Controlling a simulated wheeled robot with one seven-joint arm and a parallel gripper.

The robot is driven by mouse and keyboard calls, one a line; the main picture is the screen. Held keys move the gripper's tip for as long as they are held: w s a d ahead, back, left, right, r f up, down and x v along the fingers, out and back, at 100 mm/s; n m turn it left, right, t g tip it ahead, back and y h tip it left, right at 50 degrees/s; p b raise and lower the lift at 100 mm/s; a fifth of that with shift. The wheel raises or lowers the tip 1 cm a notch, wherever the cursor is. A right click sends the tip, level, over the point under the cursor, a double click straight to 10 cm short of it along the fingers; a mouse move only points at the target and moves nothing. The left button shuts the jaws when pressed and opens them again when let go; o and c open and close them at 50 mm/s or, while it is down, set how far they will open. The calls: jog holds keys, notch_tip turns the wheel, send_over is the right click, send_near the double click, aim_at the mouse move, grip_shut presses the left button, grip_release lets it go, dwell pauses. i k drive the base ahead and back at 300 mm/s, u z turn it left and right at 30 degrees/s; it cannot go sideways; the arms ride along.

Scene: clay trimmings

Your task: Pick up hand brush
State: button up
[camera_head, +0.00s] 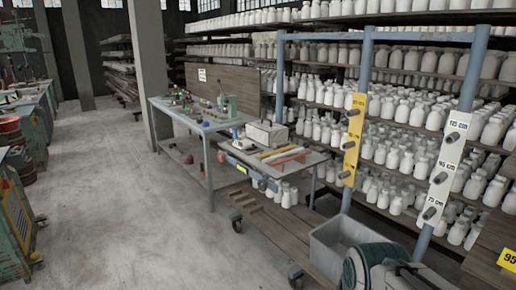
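I cannot make out a hand brush for certain. Several long, narrow items (288,156) in red, yellow and pale colours lie side by side on a small wheeled cart (262,167); at this size I cannot tell whether one of them is a brush. A pale grey box (267,134) stands at the back of the cart top. Small items also lie on the blue-legged workbench (208,127) behind it, too small to identify. My gripper is not in view.
Shelves of white bottles (400,110) fill the right. A blue post (358,120) with a yellow height sign stands before them. A grey bin (345,240) and a teal-and-grey machine (380,268) are at lower right. Concrete floor (130,210) lies open left of the cart.

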aim_at(276, 146)
jog(key=u, duration=0.3)
jog(key=i, duration=0.65)
jog(key=u, duration=0.25)
